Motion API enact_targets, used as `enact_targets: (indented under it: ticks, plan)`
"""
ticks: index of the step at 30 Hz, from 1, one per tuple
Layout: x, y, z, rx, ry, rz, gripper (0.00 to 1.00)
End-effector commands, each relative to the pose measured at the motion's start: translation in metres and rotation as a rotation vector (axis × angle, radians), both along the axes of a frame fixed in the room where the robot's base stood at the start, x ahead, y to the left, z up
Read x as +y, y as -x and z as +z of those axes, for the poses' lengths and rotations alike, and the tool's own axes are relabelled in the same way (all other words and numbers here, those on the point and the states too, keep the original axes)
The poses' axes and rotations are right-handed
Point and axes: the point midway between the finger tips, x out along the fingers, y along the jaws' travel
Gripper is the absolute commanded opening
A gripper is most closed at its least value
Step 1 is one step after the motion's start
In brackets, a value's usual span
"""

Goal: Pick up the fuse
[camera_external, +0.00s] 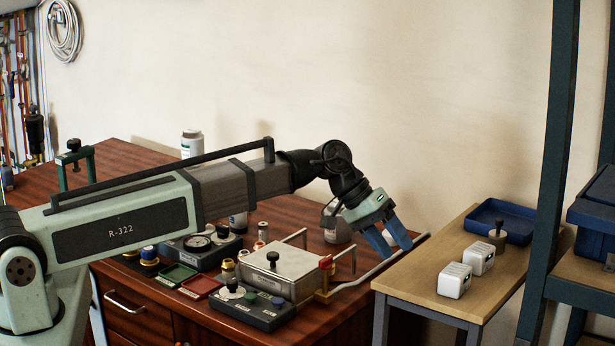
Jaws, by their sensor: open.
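I cannot tell for sure which item is the fuse. Small cylindrical pieces with white and yellow parts stand on the wooden workbench, one at the front (228,269) and one farther back (263,231); either could be it, but they are too small to tell. My gripper (397,250) has two blue fingers, spread apart with nothing visible between them. It points down and to the right, above the right end of the workbench, near a bent pale pipe (385,265). It is well to the right of the small cylinders.
Green (174,275) and red (200,287) trays lie farther left. The right-hand side table (410,275) holds two white blocks, a dark knobbed weight and a blue tray (528,236).

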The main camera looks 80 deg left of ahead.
Motion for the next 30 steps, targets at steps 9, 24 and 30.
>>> enact_targets:
  ticks: [9, 24, 30]
  plan:
    - [0.156, 0.086, -0.013, 0.109, -0.243, 0.126, 0.55]
    - [0.319, 0.243, -0.016, 0.338, -0.505, 0.263, 0.55]
    - [0.332, 0.258, -0.020, 0.364, -0.527, 0.273, 0.55]
